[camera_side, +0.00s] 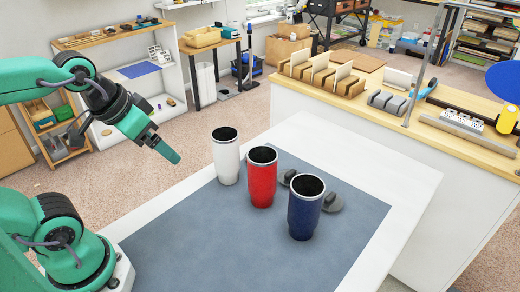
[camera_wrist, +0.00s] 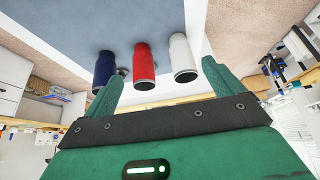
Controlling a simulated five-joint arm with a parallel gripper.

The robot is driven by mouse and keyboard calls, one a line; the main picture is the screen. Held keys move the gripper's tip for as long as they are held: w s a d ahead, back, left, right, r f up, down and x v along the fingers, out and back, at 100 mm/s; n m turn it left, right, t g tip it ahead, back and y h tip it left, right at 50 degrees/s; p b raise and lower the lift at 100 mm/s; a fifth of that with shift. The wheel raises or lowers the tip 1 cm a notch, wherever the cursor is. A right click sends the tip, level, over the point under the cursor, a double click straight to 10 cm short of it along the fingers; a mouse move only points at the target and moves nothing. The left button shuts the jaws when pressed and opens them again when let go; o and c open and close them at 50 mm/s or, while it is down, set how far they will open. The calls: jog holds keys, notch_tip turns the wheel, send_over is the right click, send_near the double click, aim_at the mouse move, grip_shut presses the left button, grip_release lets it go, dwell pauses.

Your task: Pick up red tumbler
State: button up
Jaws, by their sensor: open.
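The red tumbler (camera_side: 262,180) stands upright on the blue-grey mat, between a white tumbler (camera_side: 226,158) and a navy blue tumbler (camera_side: 305,210). My gripper (camera_side: 172,155) is in the air to the left of the tumblers, apart from all of them. In the wrist view my gripper (camera_wrist: 162,85) shows two green fingers spread wide with nothing between them touching. The red tumbler (camera_wrist: 144,68) appears beyond the gap between the fingers, with the navy tumbler (camera_wrist: 104,70) on its left and the white tumbler (camera_wrist: 183,60) on its right.
The blue-grey mat (camera_side: 190,235) lies on a white table (camera_side: 405,170). Dark grey lids (camera_side: 332,203) lie behind the tumblers. A workbench (camera_side: 450,140) with wooden racks stands beyond the table. The front left part of the mat is clear.

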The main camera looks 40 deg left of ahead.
jog(key=n+g, duration=0.3)
jog(key=g, duration=0.3)
send_over(263, 156)
jog(key=s+d, duration=0.2)
jog(key=s, duration=0.1)
notch_tip(263, 156, down, 4)
jog(key=shift+w+d+f, duration=0.1)
jog(key=shift+f, duration=1.85)
jog(key=shift+w+f, duration=0.1)
jog(key=shift+f, duration=1.85)
jog(key=shift+r, duration=0.1)
jog(key=c, duration=1.6)
